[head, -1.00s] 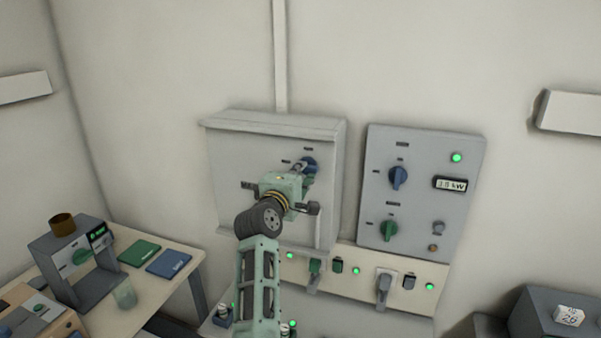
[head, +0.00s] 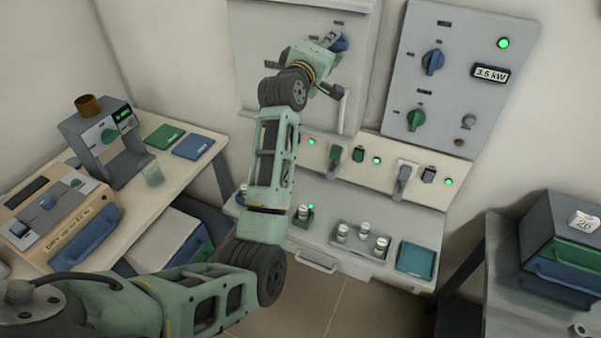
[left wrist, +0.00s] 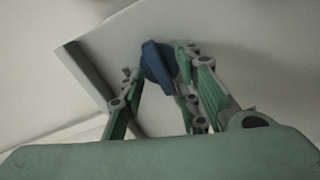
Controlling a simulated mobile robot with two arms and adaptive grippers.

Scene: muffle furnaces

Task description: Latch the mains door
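The mains door is the grey front of the left wall cabinet (head: 262,62), its top cut off in the head view; it looks closed or nearly so. A blue rotary latch (head: 341,42) is on its right side, partly hidden by my gripper. My left gripper (head: 328,44) is at this latch. In the left wrist view the blue latch (left wrist: 157,62) sits between the spread fingers of my left gripper (left wrist: 158,78). The left finger looks slightly apart from it; contact on the right is unclear. My right gripper is not in view.
A panel (head: 468,95) with a blue knob, a green knob and a power display is to the right. Below is a switch strip (head: 400,187) and a bench (head: 325,225) with small jars and a teal tray (head: 416,260). A side table (head: 150,205) stands left.

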